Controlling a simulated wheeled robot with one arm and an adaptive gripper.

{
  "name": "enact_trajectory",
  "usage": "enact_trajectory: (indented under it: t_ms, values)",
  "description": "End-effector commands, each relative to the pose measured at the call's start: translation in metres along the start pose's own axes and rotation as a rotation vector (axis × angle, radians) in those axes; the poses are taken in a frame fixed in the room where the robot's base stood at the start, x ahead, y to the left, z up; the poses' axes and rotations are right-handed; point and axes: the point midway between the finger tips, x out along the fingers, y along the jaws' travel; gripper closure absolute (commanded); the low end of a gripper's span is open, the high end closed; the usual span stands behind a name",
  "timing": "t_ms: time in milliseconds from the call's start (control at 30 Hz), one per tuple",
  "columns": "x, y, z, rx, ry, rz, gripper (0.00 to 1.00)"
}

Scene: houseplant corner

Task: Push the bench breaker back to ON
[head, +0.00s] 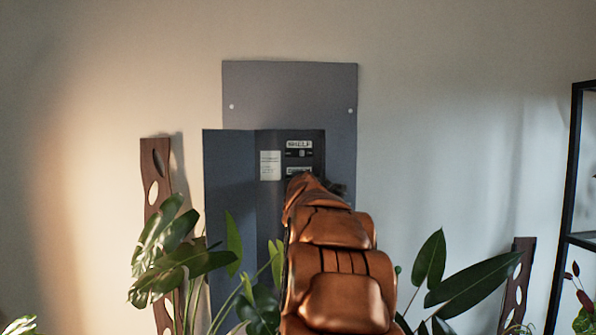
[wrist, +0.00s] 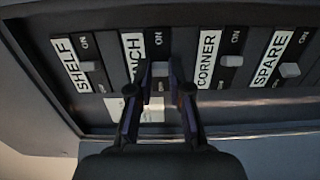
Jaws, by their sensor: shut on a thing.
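In the wrist view the bench breaker's label (wrist: 133,58) is partly hidden, with only its last letters showing. Its pale toggle (wrist: 160,69) sits below an ON mark. My gripper (wrist: 161,78) has its two dark fingers on either side of this toggle, shut on it. I cannot tell for sure how far the toggle stands toward ON. In the head view the grey breaker panel (head: 290,85) is on the wall with its door (head: 228,190) swung open to the left. My arm hides the gripper and most of the breakers there.
The shelf breaker (wrist: 87,66) is left of the bench one; the corner (wrist: 231,61) and spare (wrist: 290,70) breakers are to its right. A white card (head: 270,165) is beside the breakers. Leafy plants (head: 170,250) stand below left, others (head: 450,280) below right, and a black shelf (head: 570,200) far right.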

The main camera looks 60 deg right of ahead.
Motion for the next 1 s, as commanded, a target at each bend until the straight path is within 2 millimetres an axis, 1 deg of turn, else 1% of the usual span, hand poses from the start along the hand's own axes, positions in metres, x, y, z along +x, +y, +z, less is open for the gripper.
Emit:
enact_trajectory:
  t_ms: [33,500,1000]
  values:
    - [0.0002,0.0048,0.0014,0.001,0.019,-0.003,1.00]
    - [0.0010,0.0019,0.0056,0.002,0.169,-0.002,1.00]
    - [0.0014,-0.0013,0.0090,0.000,0.216,-0.003,1.00]
